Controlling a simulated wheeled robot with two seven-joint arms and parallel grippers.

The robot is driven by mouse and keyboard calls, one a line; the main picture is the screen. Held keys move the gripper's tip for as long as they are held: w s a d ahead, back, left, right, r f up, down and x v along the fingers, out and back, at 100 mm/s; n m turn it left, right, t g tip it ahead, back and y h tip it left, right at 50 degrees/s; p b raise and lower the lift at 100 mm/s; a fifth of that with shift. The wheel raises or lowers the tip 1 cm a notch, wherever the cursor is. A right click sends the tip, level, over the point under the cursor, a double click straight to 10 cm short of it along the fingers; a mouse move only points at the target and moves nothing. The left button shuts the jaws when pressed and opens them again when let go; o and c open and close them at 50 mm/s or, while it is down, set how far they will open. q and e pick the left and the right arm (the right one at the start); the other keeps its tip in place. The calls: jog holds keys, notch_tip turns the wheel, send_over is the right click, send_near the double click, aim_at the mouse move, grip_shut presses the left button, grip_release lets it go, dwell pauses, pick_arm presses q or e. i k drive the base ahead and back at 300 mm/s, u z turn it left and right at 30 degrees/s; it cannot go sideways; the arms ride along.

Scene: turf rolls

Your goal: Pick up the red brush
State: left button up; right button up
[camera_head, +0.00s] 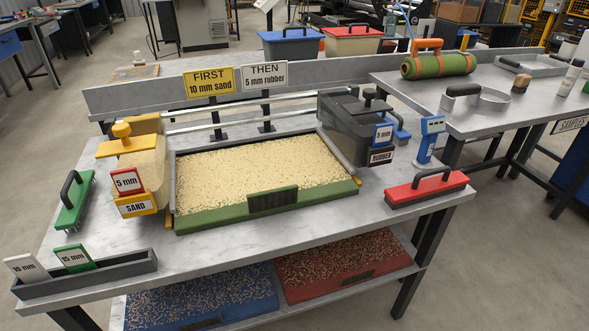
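The red brush (427,189) lies on the right front part of the grey table (330,222). It has a long red body and a black arched handle (433,176) on top. It is right of the green-framed tray and in front of the blue gauge. A similar green brush (75,202) stands at the table's left side, also with a black handle. Neither of my grippers shows in the head view.
A sand-filled tray (212,217) fills the table's middle, between a yellow SAND hopper (135,165) and a dark RUBBER hopper (345,132). A blue gauge (429,140) stands behind the red brush. A second table (480,122) is at right. Bare tabletop lies left of the brush.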

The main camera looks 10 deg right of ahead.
aim_at(418, 190)
jog(key=k, duration=0.5)
jog(key=z, duration=1.75)
jog(key=i, duration=1)
jog(key=u, duration=0.9)
